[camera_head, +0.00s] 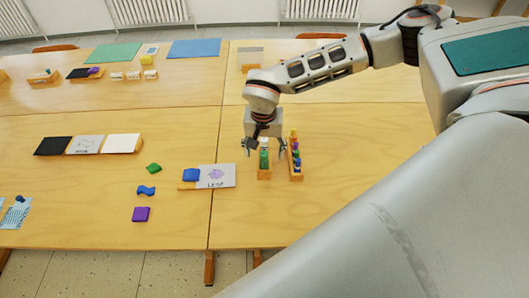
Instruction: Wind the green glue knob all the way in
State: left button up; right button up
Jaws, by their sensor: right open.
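A green glue stick (264,160) stands upright in a small orange wooden holder (264,176) near the middle of the table. A white part shows above the green, just under my right gripper. The green knob itself is too small to tell apart from the rest of the stick. My right gripper (264,150) points down over the holder with its fingers spread, one on each side of the glue stick. I cannot tell whether a finger touches it. My left gripper is not in view.
A second wooden holder (297,175) with several colourful pieces stands close on the right. A card (216,176) and a blue block (190,175) lie to the left. Green, blue and purple pieces (141,214) lie further left. The table (340,210) is clear to the right.

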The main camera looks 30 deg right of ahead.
jog(key=m, duration=0.5)
jog(key=shift+b, duration=0.4)
jog(key=m+g, duration=0.1)
jog(key=m, duration=0.5)
jog(key=shift+h, duration=0.3)
jog(key=c, duration=1.5)
